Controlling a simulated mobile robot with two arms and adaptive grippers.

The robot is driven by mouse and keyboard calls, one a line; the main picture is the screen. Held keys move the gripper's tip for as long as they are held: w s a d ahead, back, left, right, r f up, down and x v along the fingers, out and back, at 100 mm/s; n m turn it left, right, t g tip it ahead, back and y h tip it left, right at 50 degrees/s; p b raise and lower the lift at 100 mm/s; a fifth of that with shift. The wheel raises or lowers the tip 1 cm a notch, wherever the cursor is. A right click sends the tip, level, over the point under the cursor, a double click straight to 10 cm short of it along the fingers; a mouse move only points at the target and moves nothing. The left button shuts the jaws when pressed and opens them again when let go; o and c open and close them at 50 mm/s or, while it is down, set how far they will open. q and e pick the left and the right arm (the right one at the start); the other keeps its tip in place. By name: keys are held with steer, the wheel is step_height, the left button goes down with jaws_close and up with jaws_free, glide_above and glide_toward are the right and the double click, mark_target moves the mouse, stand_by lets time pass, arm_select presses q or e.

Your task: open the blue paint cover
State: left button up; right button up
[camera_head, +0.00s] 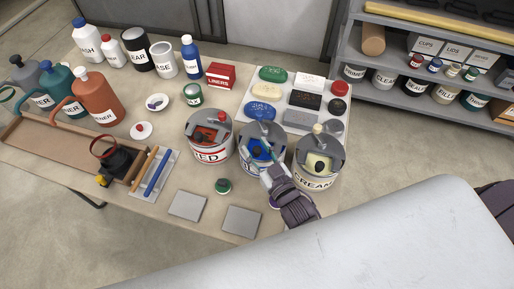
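The blue paint can (247,168) stands between the RED can (206,156) and the CREAM can (313,182). Its grey cover (250,131) is on top, with blue and a dark knob showing in the middle. My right gripper (268,174) is at the blue can's front right rim, over part of the can. It looks very close to the cover, but I cannot tell whether it touches. Its fingers are too small and overlapped to show whether they are open. My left gripper is not in view.
Bottles and pump jugs (98,95) crowd the table's left and back. Grey square plates (241,221) lie in front. A shelf (440,105) stands at right. A large pale surface (400,245) fills the lower right.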

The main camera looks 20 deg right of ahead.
jaws_close()
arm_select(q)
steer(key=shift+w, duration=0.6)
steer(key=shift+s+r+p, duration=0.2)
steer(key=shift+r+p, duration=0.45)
arm_select(e)
steer(key=s+a, duration=0.3)
steer(key=s, duration=0.2)
steer(key=shift+s+a, duration=0.25)
steer(key=shift+a, duration=0.1)
steer(key=shift+o, duration=1.2)
jaws_free()
steer(key=shift+s, duration=0.1)
